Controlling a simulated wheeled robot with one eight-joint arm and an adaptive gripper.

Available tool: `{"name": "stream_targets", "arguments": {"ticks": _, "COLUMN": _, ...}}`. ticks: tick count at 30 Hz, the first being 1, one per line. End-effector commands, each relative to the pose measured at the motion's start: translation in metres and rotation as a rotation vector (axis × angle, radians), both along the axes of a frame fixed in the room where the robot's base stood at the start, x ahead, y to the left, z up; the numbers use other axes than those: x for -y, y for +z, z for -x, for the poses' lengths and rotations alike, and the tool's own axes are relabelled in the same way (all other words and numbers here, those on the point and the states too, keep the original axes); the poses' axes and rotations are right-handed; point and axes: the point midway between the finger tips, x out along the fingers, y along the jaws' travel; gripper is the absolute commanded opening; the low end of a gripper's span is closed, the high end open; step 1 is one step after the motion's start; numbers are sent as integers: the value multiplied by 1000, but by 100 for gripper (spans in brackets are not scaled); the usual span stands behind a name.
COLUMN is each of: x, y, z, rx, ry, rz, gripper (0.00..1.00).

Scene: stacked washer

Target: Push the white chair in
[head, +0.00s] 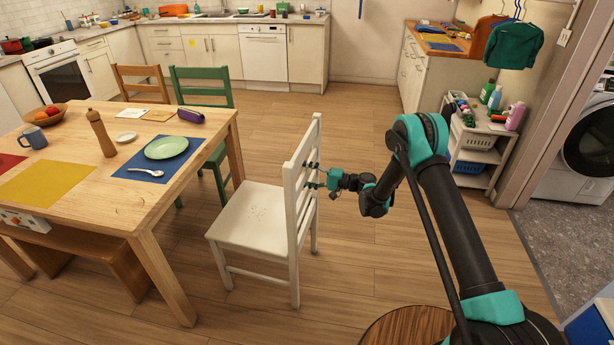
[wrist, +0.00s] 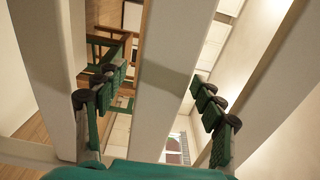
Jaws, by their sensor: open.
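The white chair (head: 252,218) stands upright at the right end of the wooden table (head: 120,205). Its seat faces the table and its slatted back is on the right, towards my arm. There is a gap of floor between the seat and the table's end. My gripper (head: 314,178) is at the chair's back, coming from the right. In the wrist view, my gripper (wrist: 160,80) is open, with one finger on each side of a white back slat (wrist: 168,50). The fingers reach through the gaps. Whether they touch the slat I cannot tell.
A green chair (head: 205,90) and a wooden chair (head: 142,80) stand at the table's far side. A bench (head: 120,265) is at the near side. A white shelf trolley (head: 480,150) stands at the right. A round wooden top (head: 410,325) is at the bottom.

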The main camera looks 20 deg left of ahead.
Motion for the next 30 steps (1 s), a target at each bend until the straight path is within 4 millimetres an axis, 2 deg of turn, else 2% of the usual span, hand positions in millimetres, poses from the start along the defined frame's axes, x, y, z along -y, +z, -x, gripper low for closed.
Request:
{"name": "stream_targets", "arguments": {"ticks": 4, "x": 0, "y": 0, "z": 0, "rx": 0, "ry": 0, "rz": 0, "gripper": 66}}
{"name": "stream_targets", "arguments": {"ticks": 20, "x": 1, "y": -1, "z": 0, "rx": 1, "ry": 0, "rz": 1, "gripper": 1}}
{"name": "stream_targets", "arguments": {"ticks": 30, "x": 1, "y": -1, "z": 0, "rx": 1, "ry": 0, "rz": 3, "gripper": 0}}
